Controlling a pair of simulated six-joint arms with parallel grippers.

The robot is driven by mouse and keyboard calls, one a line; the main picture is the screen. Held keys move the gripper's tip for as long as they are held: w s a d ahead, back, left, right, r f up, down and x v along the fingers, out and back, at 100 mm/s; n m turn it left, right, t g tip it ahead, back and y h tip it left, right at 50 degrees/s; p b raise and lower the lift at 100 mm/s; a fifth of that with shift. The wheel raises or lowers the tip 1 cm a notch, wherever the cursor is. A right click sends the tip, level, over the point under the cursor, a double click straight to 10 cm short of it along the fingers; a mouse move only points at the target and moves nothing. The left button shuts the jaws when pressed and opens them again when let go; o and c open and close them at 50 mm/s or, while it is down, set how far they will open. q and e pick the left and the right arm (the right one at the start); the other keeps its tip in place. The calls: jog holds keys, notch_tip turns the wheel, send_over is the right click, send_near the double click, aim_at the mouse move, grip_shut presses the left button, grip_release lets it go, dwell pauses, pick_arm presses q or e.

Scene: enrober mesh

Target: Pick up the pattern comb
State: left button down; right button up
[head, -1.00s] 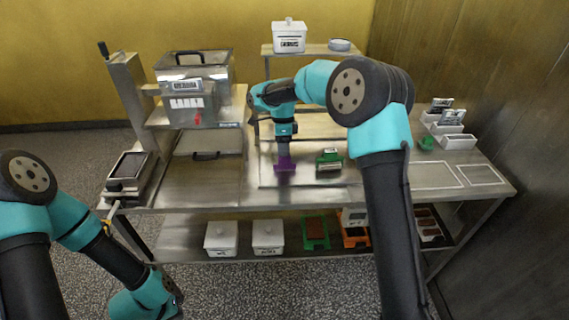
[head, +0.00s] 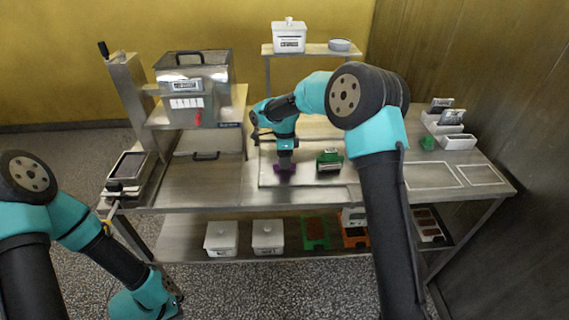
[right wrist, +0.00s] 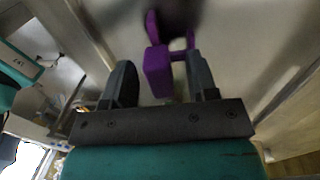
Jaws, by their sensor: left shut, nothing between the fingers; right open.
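A purple tool (head: 284,170), which looks like the pattern comb, stands on the bench's pale plate. My right gripper (head: 285,158) is directly above it and hides its upper part. In the right wrist view the purple tool (right wrist: 157,72) rises between the fingers of my open right gripper (right wrist: 160,64). My left gripper (head: 176,300) is shut and empty, low at the lower left, away from the bench.
A green holder with a pale block (head: 329,161) stands just right of the purple tool. A steel machine (head: 194,90) stands at the left, with a flat bench area (head: 200,182) in front. White bins (head: 458,142) and outlined areas (head: 432,176) are at the right.

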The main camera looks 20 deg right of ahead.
jog(key=shift+c, duration=0.4)
grip_shut()
jog(key=shift+r, duration=0.1)
jog(key=shift+r, duration=1.3)
jog(key=s+a+r, duration=0.1)
jog(key=s+a, duration=0.1)
jog(key=s, duration=0.5)
jog(key=s+a+r, duration=0.1)
jog(key=s+a, duration=0.1)
jog(key=s, duration=0.6)
jog(key=shift+s+a, duration=0.15)
jog(key=shift+a, duration=0.15)
jog(key=shift+r, duration=0.1)
